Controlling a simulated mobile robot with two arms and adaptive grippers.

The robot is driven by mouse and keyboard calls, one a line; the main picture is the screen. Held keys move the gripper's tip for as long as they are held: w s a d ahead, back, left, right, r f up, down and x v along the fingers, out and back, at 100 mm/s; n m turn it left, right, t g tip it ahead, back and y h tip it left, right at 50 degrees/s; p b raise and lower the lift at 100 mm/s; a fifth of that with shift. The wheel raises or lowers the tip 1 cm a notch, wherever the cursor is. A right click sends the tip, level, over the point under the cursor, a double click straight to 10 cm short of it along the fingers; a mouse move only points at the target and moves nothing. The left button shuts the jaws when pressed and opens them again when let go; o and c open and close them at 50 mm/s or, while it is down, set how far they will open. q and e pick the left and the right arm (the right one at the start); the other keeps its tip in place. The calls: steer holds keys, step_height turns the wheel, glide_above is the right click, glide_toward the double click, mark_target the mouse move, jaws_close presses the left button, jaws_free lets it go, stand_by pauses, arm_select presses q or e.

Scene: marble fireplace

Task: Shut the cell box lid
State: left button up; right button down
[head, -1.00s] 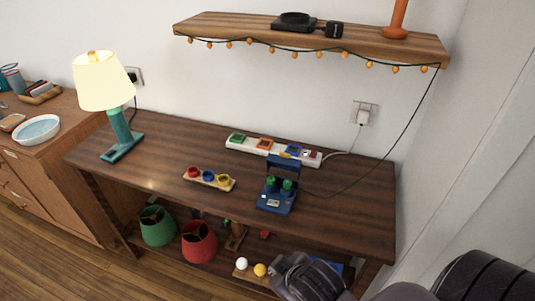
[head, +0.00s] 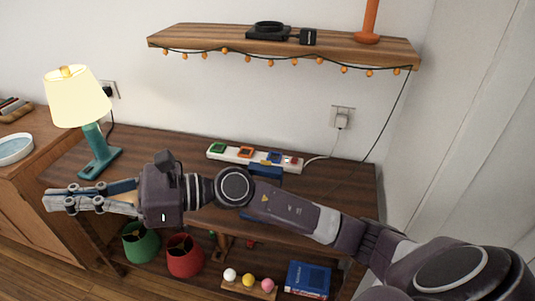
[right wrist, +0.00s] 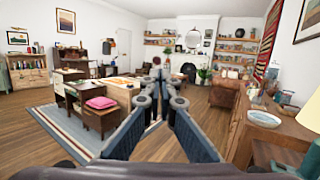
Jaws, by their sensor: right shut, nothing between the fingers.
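The blue cell box (head: 266,169) stands on the dark wooden table (head: 330,190). Its raised lid shows in the head view just above my right arm. My arm hides most of the box body and whatever is in it. My right gripper (head: 58,200) is shut and empty, left of the box in the picture and pointing left. In the right wrist view the right gripper (right wrist: 160,76) shows its fingers together, facing the room, with no cell box in sight. My left gripper is not in view.
A white strip (head: 228,152) with coloured sockets lies behind the box. A lit lamp (head: 80,97) stands at the table's left, near my right gripper. A shelf (head: 215,44) hangs above.

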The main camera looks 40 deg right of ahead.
step_height(320, 180, down, 8)
steer(key=n+g+h, duration=0.3)
steer(key=n+h, duration=0.2)
steer(key=n, duration=0.2)
steer(key=n+t+h, duration=0.1)
steer(key=n+h, duration=0.3)
steer(key=h, duration=1.5)
glide_above(268, 164)
steer(key=f, duration=0.4)
steer(key=f+p, duration=0.1)
steer(key=f, duration=0.2)
steer(key=f+p, duration=0.1)
steer(key=f, duration=0.2)
steer(key=shift+w+d+f, duration=0.1)
steer(key=shift+w+d, duration=0.15)
steer(key=shift+w, duration=0.15)
steer(key=shift+s+f, duration=0.1)
